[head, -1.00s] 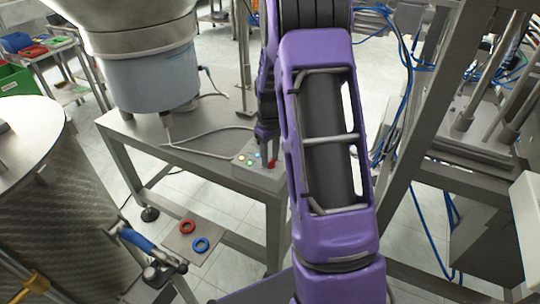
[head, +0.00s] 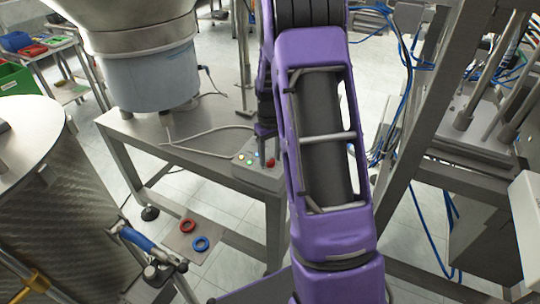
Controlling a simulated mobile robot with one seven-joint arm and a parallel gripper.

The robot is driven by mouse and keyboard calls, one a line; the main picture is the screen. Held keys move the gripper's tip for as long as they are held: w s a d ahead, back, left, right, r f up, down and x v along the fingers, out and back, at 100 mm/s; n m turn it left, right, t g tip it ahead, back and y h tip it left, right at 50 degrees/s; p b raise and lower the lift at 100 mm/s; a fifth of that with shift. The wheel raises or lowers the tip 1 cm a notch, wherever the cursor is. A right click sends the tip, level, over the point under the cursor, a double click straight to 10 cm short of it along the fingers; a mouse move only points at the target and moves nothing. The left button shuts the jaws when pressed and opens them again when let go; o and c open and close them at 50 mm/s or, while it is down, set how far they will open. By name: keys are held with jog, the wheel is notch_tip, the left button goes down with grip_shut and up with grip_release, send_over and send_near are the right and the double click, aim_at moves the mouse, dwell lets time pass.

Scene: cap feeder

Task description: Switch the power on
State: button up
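A small grey control box (head: 247,172) sits on the front right corner of the metal table. Its top carries several small lit or coloured buttons, with pale ones (head: 240,157) on the left and a red one (head: 270,163) on the right. My gripper (head: 264,140) points down just above the back of the box, behind the buttons. It is small and dark here and partly hidden by my purple arm. I cannot tell whether its fingers are open or shut, or whether they touch the box. The right side of the box is behind my arm.
A large bowl feeder (head: 150,75) stands on the metal table (head: 130,128), with a grey cable (head: 200,150) running toward the box. A red ring (head: 187,226) and a blue ring (head: 201,244) lie on a lower plate. A metal frame (head: 420,120) stands close on the right.

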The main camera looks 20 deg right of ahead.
jog(key=shift+o, duration=0.8)
notch_tip(320, 180, up, 17)
jog(key=p, duration=0.2)
jog(key=shift+r, duration=0.2)
